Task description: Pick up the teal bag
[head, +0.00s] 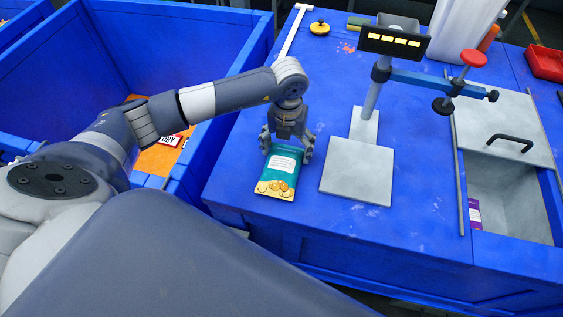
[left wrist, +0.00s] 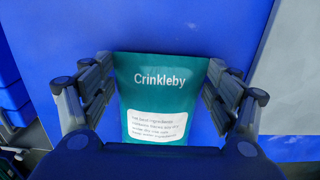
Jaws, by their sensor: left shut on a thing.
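The teal bag (head: 281,172) lies on the blue table near its front left edge in the head view. It has a white label and a picture of round yellow snacks at its near end. In the left wrist view the teal bag (left wrist: 165,90) shows the word "Crinkleby" above a white label. My left gripper (head: 287,150) is over the far end of the bag, pointing down. In the left wrist view the left gripper's fingers (left wrist: 160,100) are at both sides of the bag, shut on it. My right gripper is not in view.
A stand (head: 357,182) with a grey base plate is just right of the bag. A blue bin (head: 205,53) is on the left. A grey basin (head: 506,192) with a partly covering lid is on the right. The blue table (head: 420,225) is bare in front.

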